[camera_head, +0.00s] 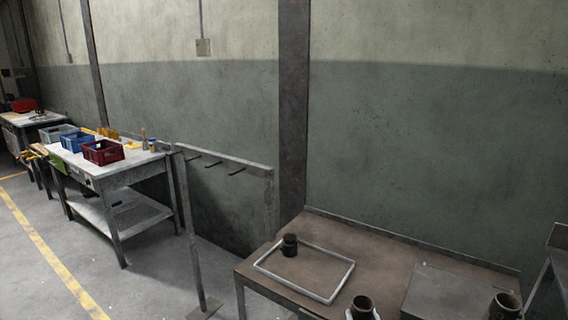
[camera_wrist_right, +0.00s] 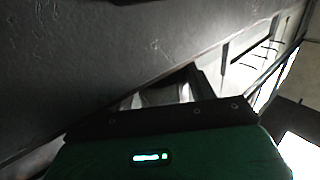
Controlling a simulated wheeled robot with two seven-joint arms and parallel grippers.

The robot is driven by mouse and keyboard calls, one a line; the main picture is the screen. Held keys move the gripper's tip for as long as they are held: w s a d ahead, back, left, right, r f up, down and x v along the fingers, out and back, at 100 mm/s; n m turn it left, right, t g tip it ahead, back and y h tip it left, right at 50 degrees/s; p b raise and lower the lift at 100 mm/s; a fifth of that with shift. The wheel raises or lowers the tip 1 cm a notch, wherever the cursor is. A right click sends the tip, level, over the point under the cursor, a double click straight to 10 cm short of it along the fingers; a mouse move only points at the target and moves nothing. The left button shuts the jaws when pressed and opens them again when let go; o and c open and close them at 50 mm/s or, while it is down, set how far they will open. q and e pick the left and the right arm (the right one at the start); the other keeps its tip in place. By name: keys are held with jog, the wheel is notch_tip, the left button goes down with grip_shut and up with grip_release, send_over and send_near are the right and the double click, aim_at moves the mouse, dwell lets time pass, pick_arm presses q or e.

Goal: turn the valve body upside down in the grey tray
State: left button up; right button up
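The grey tray (camera_head: 329,300) lies on the brown table, a shallow rectangle with a pale rim. A dark, short cylindrical valve body (camera_head: 289,245) stands upright in its back left part; which end is up is too small to tell. Another dark hollow cylinder (camera_head: 363,303) stands at the bottom edge of the head view, in front of the tray. Small pale tips, seemingly my right gripper (camera_head: 362,315), flank it; the cut-off view hides whether they touch it. The right wrist view shows a green gripper housing (camera_wrist_right: 190,152) but no fingertips. My left gripper is out of view.
A third dark cylinder (camera_head: 505,306) stands at the table's right, beside a flat grey plate (camera_head: 448,293). A grey rack (camera_head: 228,161) with hooks stands left of the table. Farther left, a workbench (camera_head: 128,172) holds several bins. A wall runs behind.

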aim_at(366, 312)
jog(key=shift+r, duration=0.15)
jog(key=shift+c, duration=0.4)
jog(key=shift+r+p, duration=0.25)
jog(key=shift+p, duration=0.05)
jog(key=shift+r+p, duration=1.45)
jog(key=shift+r, duration=0.1)
jog(key=shift+r+p, duration=0.35)
notch_tip(366, 312, up, 2)
jog(key=shift+r+p, duration=0.25)
jog(key=shift+p, duration=0.95)
jog(key=shift+r+p, duration=0.5)
jog(key=shift+r, duration=0.1)
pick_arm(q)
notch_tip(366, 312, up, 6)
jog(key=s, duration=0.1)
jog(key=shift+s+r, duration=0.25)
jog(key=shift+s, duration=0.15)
